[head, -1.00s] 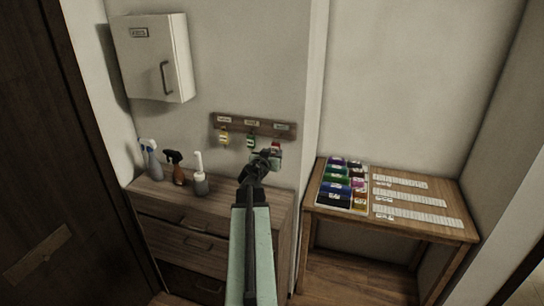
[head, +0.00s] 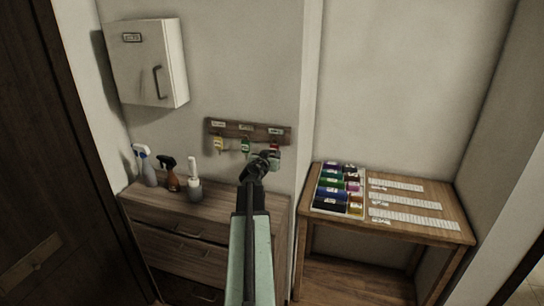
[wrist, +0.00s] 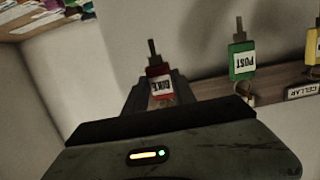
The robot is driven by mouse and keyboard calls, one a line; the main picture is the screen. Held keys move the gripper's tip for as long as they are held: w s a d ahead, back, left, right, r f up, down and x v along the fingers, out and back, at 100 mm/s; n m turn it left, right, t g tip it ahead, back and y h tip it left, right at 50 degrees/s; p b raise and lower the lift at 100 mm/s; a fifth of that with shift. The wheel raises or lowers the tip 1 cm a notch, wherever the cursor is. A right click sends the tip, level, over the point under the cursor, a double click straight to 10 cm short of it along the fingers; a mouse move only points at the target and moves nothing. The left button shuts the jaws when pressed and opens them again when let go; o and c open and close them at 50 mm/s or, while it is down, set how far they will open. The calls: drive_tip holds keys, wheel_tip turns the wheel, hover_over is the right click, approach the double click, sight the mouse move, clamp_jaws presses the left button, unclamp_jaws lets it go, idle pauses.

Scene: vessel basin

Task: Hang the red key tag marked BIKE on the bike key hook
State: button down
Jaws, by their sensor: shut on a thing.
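The red key tag marked BIKE (wrist: 158,86) shows between the fingers of my gripper (wrist: 160,98) in the wrist view, its lettering upside down. My gripper (head: 266,158) is shut on this tag. In the head view the red tag (head: 275,150) is just below the right-hand label of the wooden key rack (head: 234,129). The bike hook is hidden or too small to make out. I cannot tell whether the tag's ring is around it.
A green POST tag (head: 245,145) and a yellow tag (head: 218,144) hang on the rack to the left. A dresser (head: 215,210) with bottles stands below. A white key cabinet (head: 150,62) is upper left; a wooden table (head: 400,230) stands at right.

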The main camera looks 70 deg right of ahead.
idle(0.4)
drive_tip(key=c, duration=0.9)
unclamp_jaws()
drive_tip(key=shift+c, duration=0.2)
drive_tip(key=p+v, duration=0.1)
drive_tip(key=v, duration=0.6)
drive_tip(key=shift+a+p, duration=0.3)
drive_tip(key=shift+a, duration=0.1)
drive_tip(key=shift+r, duration=0.1)
